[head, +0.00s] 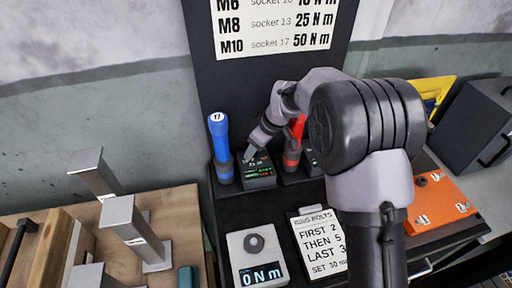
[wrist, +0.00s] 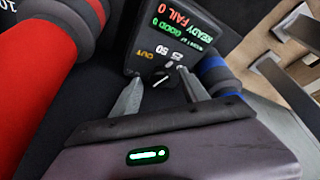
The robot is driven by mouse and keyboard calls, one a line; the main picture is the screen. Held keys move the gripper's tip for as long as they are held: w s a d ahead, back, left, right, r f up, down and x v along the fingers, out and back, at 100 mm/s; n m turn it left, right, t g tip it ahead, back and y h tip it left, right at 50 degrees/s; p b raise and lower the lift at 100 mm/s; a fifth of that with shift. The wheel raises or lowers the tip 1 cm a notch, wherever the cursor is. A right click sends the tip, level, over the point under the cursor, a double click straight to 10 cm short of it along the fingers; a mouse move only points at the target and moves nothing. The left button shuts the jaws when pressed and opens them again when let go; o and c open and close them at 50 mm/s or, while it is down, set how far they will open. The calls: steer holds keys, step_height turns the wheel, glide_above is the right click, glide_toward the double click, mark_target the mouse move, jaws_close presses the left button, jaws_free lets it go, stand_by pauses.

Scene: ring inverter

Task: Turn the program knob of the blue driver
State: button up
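The blue driver (head: 220,148), marked 17, stands upright on the dark shelf, with a small black controller box (head: 259,178) to its right. In the wrist view the box's lit face (wrist: 175,38) reads READY, GOOD 0, FAIL 0. Below that are the marks OUT and 50 and a small dark knob with a white pointer (wrist: 161,77). My gripper (wrist: 159,77) is open, one finger on each side of the knob area. I cannot tell whether either finger touches it. The blue driver also shows at right in the wrist view (wrist: 218,75).
A red driver (head: 292,150) stands close right of the box, beside my arm; it fills the wrist view's left (wrist: 45,65). A torque tester (head: 257,260) reading 0 N m and a ring bolts note (head: 322,245) lie in front. Metal brackets (head: 133,225) stand left.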

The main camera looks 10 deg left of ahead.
step_height(320, 180, up, 4)
steer(key=shift+f+p, duration=0.1)
steer(key=shift+p, duration=0.85)
steer(key=s+d, duration=0.3)
steer(key=s, duration=0.4)
steer(key=s+d+r, duration=0.1)
steer(key=s+d, duration=0.3)
steer(key=s, duration=0.3)
steer(key=shift+s, duration=0.25)
steer(key=shift+r, duration=0.15)
steer(key=s+d+r+m+t+h+b, duration=0.1)
steer(key=s+d+r+m+t, duration=0.3)
steer(key=s+d+r+m, duration=0.9)
steer(key=s+d+m+h, duration=0.1)
steer(key=s+d+m, duration=0.2)
steer(key=m, duration=0.1)
steer(key=shift+s+r+m, duration=0.2)
steer(key=shift+r+m, duration=0.1)
steer(key=shift+r, duration=0.05)
